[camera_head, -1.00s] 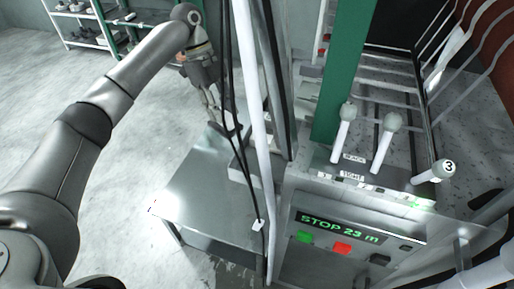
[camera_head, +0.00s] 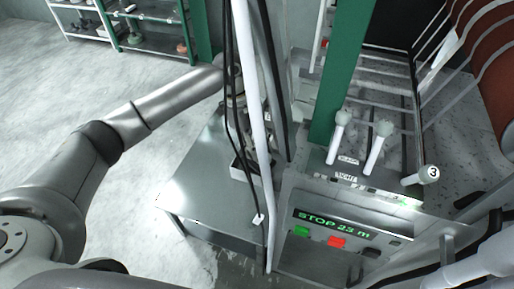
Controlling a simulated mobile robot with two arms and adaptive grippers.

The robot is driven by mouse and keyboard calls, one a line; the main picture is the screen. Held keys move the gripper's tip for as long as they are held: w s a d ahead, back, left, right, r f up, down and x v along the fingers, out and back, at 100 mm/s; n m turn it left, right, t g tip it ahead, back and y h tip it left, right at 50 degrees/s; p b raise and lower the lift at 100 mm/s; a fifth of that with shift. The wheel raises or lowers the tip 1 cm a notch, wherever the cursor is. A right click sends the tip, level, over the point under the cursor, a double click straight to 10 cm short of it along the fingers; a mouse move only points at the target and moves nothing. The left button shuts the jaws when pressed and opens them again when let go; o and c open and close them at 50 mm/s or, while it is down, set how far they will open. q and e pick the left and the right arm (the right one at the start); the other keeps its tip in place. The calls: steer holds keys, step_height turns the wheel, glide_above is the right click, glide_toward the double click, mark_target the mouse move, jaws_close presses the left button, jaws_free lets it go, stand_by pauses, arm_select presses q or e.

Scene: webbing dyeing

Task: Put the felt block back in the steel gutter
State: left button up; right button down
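My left arm reaches in from the left. Its gripper (camera_head: 238,135) points down over the steel table (camera_head: 185,190), mostly hidden behind dark cables and a white post. I cannot tell whether its fingers are open or shut, or whether they hold anything. A small grey trough-like holder (camera_head: 238,172) sits on the table just below the gripper, partly covered by the cables. It may be the steel gutter, but this is unclear. I cannot make out the felt block. My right gripper is not in view.
The white post (camera_head: 258,130) and hanging cables (camera_head: 232,110) stand in front of the table. A control panel (camera_head: 335,232) reading "STOP 23 m" and several ball-topped levers (camera_head: 378,145) are at right. Shelves (camera_head: 150,35) stand at the back left. The floor at left is clear.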

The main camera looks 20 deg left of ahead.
arm_select(q)
steer(key=shift+f, duration=0.95)
steer(key=o, duration=0.9)
steer(key=shift+b+v, duration=1.75)
steer(key=shift+v, duration=4.3)
steer(key=shift+s, duration=0.1)
